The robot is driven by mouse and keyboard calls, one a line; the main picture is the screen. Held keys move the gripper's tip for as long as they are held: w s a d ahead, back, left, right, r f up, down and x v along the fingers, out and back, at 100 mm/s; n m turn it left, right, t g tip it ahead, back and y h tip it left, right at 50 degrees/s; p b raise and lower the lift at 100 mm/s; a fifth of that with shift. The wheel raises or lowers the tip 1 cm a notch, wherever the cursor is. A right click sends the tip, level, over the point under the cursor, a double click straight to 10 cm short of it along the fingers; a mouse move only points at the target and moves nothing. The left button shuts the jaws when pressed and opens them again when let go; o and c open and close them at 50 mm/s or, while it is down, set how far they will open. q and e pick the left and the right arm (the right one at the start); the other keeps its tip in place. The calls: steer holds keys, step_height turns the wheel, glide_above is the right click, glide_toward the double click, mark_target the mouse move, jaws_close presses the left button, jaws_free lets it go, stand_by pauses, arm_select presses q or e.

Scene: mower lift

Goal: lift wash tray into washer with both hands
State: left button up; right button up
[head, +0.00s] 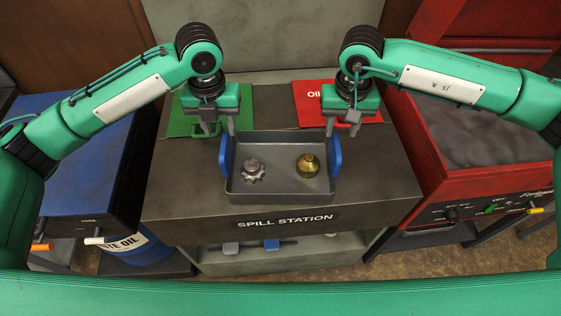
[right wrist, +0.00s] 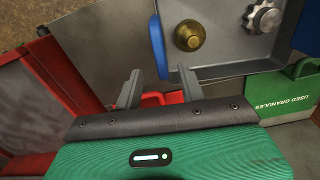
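The wash tray (head: 280,197) is a shallow grey metal tray on the dark bench, with a blue handle on each side. It holds a grey gear (head: 252,171) and a brass part (head: 308,166). My left gripper (head: 218,129) is open above the bench, just behind the left blue handle (head: 226,154). My right gripper (head: 342,127) is open just behind the right blue handle (head: 335,155). In the right wrist view the right gripper's fingers (right wrist: 158,88) are apart and empty, with the blue handle (right wrist: 158,46) ahead of them. A red machine (head: 480,150) with a dark basin and raised lid stands at right; it may be the washer.
A green bin (head: 184,124) and a red bin (head: 311,99) stand at the bench's back. A blue cabinet (head: 85,160) is at left, with a blue-and-white drum (head: 140,248) below. The bench top (head: 375,180) is clear beside the tray.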

mark_target(226, 153)
arm_select(q)
step_height(226, 153, down, 11)
steer(key=shift+r, duration=0.1)
arm_select(e)
step_height(226, 153, down, 11)
steer(key=shift+r, duration=0.1)
arm_select(q)
jaws_close()
arm_select(e)
jaws_close()
arm_select(q)
steer(key=shift+r, duration=0.1)
arm_select(e)
steer(key=shift+r, duration=0.1)
